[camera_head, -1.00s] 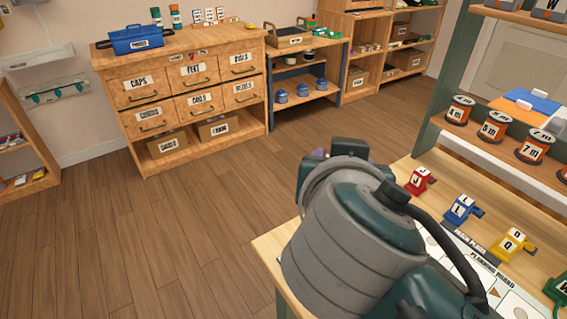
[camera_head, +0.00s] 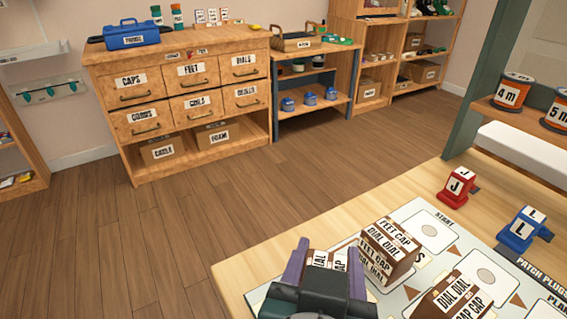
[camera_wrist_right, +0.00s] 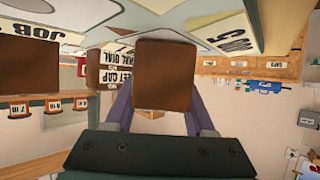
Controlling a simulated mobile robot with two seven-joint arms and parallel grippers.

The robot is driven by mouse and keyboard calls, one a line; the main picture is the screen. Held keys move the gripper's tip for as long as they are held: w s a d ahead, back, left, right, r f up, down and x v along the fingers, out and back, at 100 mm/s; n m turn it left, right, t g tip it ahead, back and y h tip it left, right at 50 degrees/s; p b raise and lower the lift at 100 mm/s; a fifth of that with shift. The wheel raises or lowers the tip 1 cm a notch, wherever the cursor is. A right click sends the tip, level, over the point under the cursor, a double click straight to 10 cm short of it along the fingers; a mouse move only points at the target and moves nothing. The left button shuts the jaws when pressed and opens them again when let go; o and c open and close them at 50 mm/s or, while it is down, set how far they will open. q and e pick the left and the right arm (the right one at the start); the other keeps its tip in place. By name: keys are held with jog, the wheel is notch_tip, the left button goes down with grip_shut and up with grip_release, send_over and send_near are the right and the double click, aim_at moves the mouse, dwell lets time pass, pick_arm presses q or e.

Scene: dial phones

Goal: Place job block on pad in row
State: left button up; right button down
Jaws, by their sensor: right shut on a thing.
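My right gripper (camera_head: 326,268) is at the bottom of the head view, its purple fingers shut on a brown job block (camera_head: 328,260) with white word labels. The same held block (camera_wrist_right: 165,76) fills the middle of the right wrist view. A second job block (camera_head: 390,250), reading FEET CAP and DIAL DIAL, stands just right of the gripper on the planning board (camera_head: 405,213). A third job block (camera_head: 455,298) stands farther right at the bottom edge. The pad beneath the held block is hidden. My left gripper is not in view.
A red J plug (camera_head: 456,187) and a blue L plug (camera_head: 524,228) stand on the table (camera_head: 345,222) beyond the board. Orange spools (camera_head: 513,91) sit on the shelf at right. The drawer cabinet (camera_head: 190,100) is across the floor.

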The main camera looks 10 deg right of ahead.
jog(key=shift+s+a, duration=0.15)
jog(key=shift+s, duration=0.1)
jog(key=shift+f, duration=0.2)
jog(key=c, duration=0.5)
grip_release()
jog(key=shift+r, duration=0.1)
jog(key=shift+r, duration=0.1)
jog(key=shift+s+a+r, duration=0.1)
jog(key=shift+s+r, duration=0.05)
jog(key=v, duration=1.1)
jog(key=shift+s+r+p, duration=0.1)
jog(key=shift+s+p, duration=0.1)
jog(key=shift+p, duration=0.1)
